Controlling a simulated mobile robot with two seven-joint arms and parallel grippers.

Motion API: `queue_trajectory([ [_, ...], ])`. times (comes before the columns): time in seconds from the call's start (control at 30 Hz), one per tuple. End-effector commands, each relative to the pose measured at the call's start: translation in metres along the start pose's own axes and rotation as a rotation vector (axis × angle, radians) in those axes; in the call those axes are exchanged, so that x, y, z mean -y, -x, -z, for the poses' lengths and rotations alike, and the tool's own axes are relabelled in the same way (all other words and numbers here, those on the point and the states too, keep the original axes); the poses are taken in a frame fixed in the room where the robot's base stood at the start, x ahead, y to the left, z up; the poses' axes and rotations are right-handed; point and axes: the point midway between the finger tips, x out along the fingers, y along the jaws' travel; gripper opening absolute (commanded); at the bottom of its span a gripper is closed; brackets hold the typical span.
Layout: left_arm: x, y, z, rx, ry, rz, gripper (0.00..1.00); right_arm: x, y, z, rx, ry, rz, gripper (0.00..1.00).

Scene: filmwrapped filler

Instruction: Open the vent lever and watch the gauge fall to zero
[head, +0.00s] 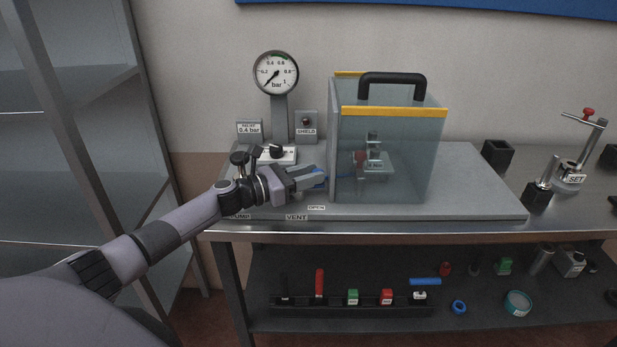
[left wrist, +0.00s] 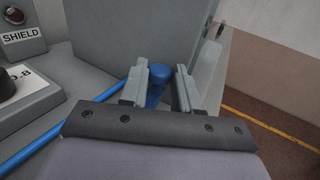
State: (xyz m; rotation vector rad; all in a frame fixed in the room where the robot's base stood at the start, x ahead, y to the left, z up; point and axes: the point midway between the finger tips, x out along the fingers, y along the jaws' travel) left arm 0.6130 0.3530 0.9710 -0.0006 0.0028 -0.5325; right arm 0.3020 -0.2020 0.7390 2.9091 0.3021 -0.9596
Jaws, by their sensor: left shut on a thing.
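The blue vent lever (left wrist: 158,74) shows its rounded end between the fingers of my left gripper (left wrist: 160,88) in the left wrist view. In the head view my left gripper (head: 322,178) is shut on it, left of the clear shield, and mostly hides it. The VENT label (head: 297,217) and OPEN label (head: 316,208) lie on the base plate in front of the gripper. The round gauge (head: 276,73) stands upright behind; its thin needle points to the lower left, below 0.2, near the bottom of the scale. My right gripper is out of view.
The clear shield box (head: 390,150) with a black handle (head: 392,78) stands close right of my gripper, over a small fixture (head: 373,160). A black knob (head: 277,151) sits behind my wrist. The base plate's (head: 480,195) right part is clear. Several loose parts lie on the lower shelf.

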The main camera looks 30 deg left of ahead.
Motion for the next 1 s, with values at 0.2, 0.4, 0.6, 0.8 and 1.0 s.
queue_trajectory([
  [0.2, 0.0011, 0.0010, 0.0003, 0.002, -0.002, 0.077, 0.01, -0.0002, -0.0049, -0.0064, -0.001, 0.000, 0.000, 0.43],
  [0.4, 0.0018, 0.0016, -0.0004, 0.003, 0.000, 0.105, 0.01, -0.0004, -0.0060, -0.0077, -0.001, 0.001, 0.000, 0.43],
  [0.6, 0.0025, 0.0016, -0.0010, 0.003, 0.000, 0.112, 0.01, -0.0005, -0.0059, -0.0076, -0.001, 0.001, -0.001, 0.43],
  [0.8, 0.0027, 0.0014, -0.0012, 0.003, -0.001, 0.112, 0.01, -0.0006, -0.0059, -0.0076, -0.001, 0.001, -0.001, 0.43],
  [1.0, 0.0026, 0.0015, -0.0010, 0.003, -0.001, 0.111, 0.54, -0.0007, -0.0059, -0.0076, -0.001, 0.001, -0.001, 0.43],
])
